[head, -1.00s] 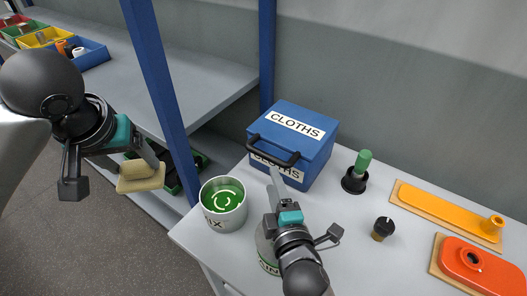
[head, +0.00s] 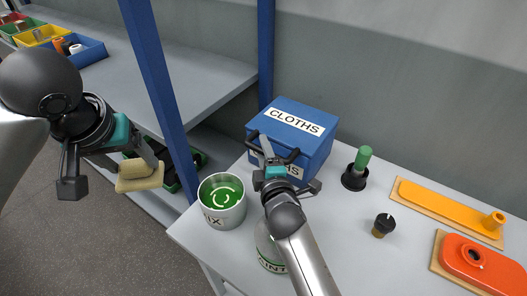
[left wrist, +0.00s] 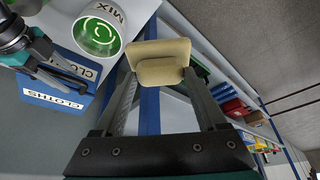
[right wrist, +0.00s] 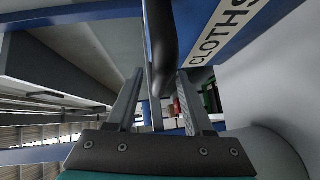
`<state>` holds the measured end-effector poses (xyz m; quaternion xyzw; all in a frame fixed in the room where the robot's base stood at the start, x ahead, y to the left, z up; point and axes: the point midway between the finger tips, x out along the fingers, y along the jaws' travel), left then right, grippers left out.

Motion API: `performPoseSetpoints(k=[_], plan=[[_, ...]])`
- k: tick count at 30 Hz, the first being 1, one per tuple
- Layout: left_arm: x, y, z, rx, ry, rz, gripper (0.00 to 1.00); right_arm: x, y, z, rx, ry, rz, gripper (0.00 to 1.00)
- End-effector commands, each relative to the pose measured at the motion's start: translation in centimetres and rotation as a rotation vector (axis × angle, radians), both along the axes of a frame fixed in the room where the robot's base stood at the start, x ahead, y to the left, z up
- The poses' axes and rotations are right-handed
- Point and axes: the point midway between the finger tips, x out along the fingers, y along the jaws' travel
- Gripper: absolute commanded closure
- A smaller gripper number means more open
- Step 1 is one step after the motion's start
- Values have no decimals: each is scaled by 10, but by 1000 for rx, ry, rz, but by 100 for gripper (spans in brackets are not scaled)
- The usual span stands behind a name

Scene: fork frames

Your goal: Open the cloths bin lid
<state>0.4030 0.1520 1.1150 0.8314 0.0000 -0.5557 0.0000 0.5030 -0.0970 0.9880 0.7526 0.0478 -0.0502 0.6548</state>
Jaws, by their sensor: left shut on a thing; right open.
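The blue cloths bin (head: 318,152) stands at the back of the white table, its lid (head: 278,111) shut and labelled CLOTHS. A black bar handle (head: 262,144) sticks out at its front. My right gripper (head: 277,162) is open at the handle; in the right wrist view the dark handle (right wrist: 162,45) lies between the spread fingers, and I cannot tell whether they touch it. My left gripper (head: 118,178) is shut on a beige pad (head: 142,177), held off the table at the left; the pad shows between the fingers in the left wrist view (left wrist: 160,62).
A MIX can (head: 222,220) with green contents stands left of my right arm, close to it. A second can (head: 268,248) is partly hidden beneath that arm. A green-handled tool (head: 361,160), a dark knob (head: 383,224) and orange parts (head: 450,205) are to the right. A blue post (head: 158,90) rises at left.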

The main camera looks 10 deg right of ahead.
Motion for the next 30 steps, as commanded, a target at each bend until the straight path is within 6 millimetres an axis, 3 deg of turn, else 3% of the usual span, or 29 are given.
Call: performPoseSetpoints(k=[5, 19, 30], plan=[[0, 0, 0, 0, 0, 0, 98, 0, 0, 0, 1, 0, 0, 48], [0, 0, 0, 0, 0, 0, 98, 0, 0, 0, 1, 0, 0, 100], [0, 0, 0, 0, 0, 0, 98, 0, 0, 0, 1, 0, 0, 100]])
